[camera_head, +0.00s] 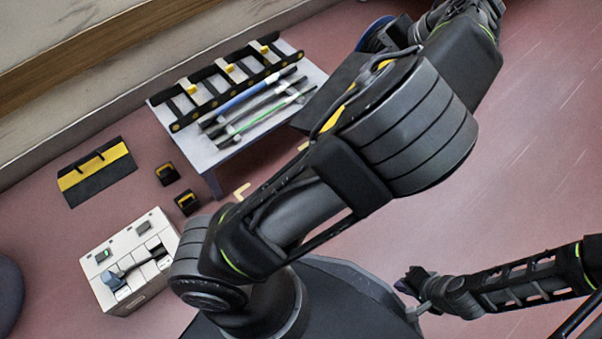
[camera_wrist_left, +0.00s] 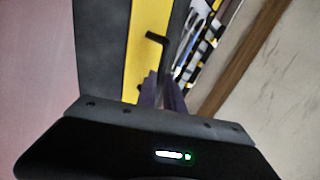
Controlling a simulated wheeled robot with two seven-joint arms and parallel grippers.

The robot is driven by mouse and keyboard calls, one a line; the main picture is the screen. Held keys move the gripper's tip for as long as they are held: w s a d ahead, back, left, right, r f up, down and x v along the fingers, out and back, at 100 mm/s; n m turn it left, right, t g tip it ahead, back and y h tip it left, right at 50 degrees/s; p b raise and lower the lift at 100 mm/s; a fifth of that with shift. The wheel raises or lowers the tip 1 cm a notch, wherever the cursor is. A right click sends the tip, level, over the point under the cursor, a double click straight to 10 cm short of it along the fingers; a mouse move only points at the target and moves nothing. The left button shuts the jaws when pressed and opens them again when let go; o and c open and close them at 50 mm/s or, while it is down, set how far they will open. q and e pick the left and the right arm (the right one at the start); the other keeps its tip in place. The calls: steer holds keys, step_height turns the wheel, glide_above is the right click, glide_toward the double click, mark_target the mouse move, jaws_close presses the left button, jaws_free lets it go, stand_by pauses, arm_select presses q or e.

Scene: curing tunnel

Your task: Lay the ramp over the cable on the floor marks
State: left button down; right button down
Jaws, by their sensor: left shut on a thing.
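A black ramp with a yellow stripe (camera_wrist_left: 150,30) and a dark handle fills the upper middle of the left wrist view. My left gripper (camera_wrist_left: 162,92) is shut on its handle. In the head view part of this dark ramp (camera_head: 325,98) shows beside the table, largely hidden by my left arm; the left fingers are hidden there. Another black and yellow ramp (camera_head: 97,172) with two handles lies on the floor at the left. I cannot make out the cable under my arm. My right gripper (camera_head: 412,283) is low, away from everything; its fingers are unclear.
A low grey table (camera_head: 210,158) holds a black and yellow rack (camera_head: 225,80) and several long bars. Two small black and yellow blocks (camera_head: 167,174) stand on the floor. A white case (camera_head: 130,262) stands near my base. A wall runs behind. The floor at the right is clear.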

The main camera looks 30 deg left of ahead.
arm_select(q)
steer(key=shift+w+r, duration=0.15)
steer(key=shift+w, duration=0.35)
arm_select(e)
steer(key=shift+w, duration=0.4)
